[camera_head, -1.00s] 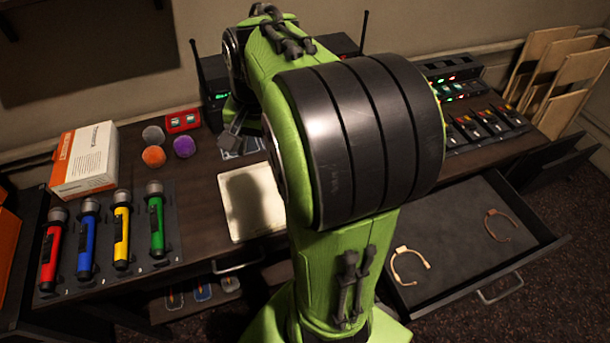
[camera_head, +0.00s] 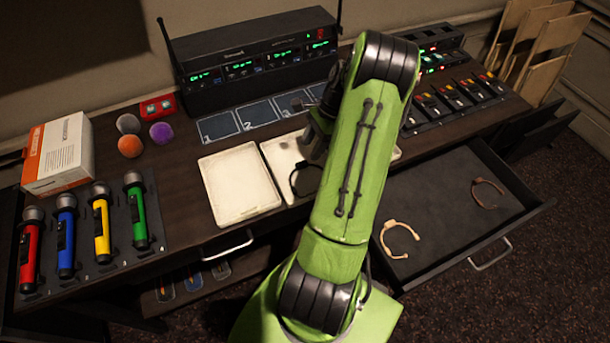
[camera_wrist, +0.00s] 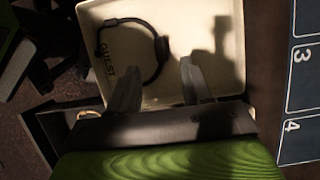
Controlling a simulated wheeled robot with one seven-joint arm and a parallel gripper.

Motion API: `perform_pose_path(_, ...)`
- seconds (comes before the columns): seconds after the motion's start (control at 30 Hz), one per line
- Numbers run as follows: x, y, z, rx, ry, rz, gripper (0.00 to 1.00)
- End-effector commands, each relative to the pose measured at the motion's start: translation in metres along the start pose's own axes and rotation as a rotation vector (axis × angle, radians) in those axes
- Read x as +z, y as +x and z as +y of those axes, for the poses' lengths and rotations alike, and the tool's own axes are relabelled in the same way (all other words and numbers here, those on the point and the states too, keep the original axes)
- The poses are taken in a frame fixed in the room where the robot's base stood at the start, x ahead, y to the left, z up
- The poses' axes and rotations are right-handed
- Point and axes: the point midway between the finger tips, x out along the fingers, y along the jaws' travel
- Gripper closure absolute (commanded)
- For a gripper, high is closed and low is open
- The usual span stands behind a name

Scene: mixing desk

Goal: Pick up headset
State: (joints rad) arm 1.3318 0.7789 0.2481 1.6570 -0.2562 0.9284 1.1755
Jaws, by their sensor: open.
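A black headset (camera_head: 304,180) lies in a cream tray (camera_head: 276,152), partly hidden by my arm in the head view. In the wrist view the headset (camera_wrist: 163,48) is a thin dark curved band in the tray (camera_wrist: 182,18), beside the printed word GUEST. My gripper (camera_wrist: 158,78) is open and empty, its two fingers pointing over the tray. The headset's band runs just beyond and between the fingertips; I cannot tell the height gap.
An empty cream tray (camera_head: 238,185) lies to the left. A receiver with antennas (camera_head: 250,62) stands behind numbered pads (camera_head: 255,114). Coloured microphones (camera_head: 100,232) and a box (camera_head: 62,152) are at left. The mixing gear (camera_head: 455,100) is at right. The drawer (camera_head: 450,225) sticks out.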

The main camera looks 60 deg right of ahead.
Motion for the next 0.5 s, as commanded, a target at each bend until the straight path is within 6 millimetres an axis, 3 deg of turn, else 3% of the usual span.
perform_pose_path(0.3,0.001,0.052,-0.001,0.003,0.000,-0.001,0.51)
perform_pose_path(0.5,0.001,0.059,-0.002,0.000,-0.001,0.002,0.51)
